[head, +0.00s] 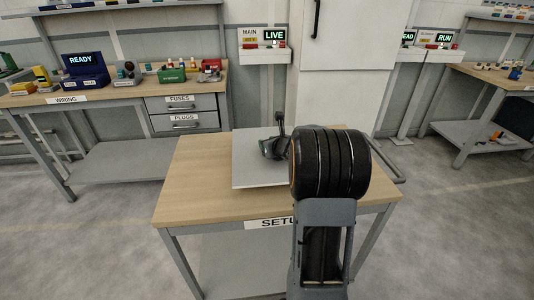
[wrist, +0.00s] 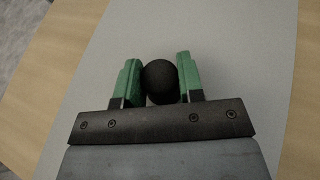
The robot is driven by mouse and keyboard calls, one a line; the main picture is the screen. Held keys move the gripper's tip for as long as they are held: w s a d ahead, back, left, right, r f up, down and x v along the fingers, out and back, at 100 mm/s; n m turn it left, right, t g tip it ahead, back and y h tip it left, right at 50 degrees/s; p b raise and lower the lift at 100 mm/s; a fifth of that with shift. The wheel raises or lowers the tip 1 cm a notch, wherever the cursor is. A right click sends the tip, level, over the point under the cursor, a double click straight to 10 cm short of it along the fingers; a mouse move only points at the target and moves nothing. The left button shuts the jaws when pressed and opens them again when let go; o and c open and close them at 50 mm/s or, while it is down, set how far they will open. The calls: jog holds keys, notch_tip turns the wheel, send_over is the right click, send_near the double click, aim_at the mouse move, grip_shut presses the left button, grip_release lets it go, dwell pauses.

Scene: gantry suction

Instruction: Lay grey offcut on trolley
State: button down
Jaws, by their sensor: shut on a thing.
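The grey offcut (head: 250,174) is a flat, pale sheet over the wooden top of the trolley (head: 190,192), which has a SETUP label at its front edge. I cannot tell whether the sheet rests flat or hangs slightly above the wood. In the wrist view the sheet (wrist: 235,45) fills the middle, with wood on both sides. My gripper (wrist: 159,72) is shut on a dark round knob (wrist: 160,86), its green pads on either side. In the head view a dark fitting (head: 272,148) shows over the sheet; my arm hides its right part.
A bench (head: 120,95) marked WIRING, with coloured boxes and drawers, stands at the back left. A white cabinet (head: 345,80) stands behind the trolley. Another bench (head: 490,75) is at the right. The trolley top is bare left of the sheet.

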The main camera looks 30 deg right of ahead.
jog(key=f, duration=0.1)
jog(key=w+f+b, duration=0.1)
jog(key=f, duration=0.1)
jog(key=shift+f, duration=0.4)
jog(key=shift+f, duration=0.15)
jog(key=c, duration=0.7)
grip_release()
jog(key=shift+s+a, duration=0.1)
jog(key=shift+c, duration=0.2)
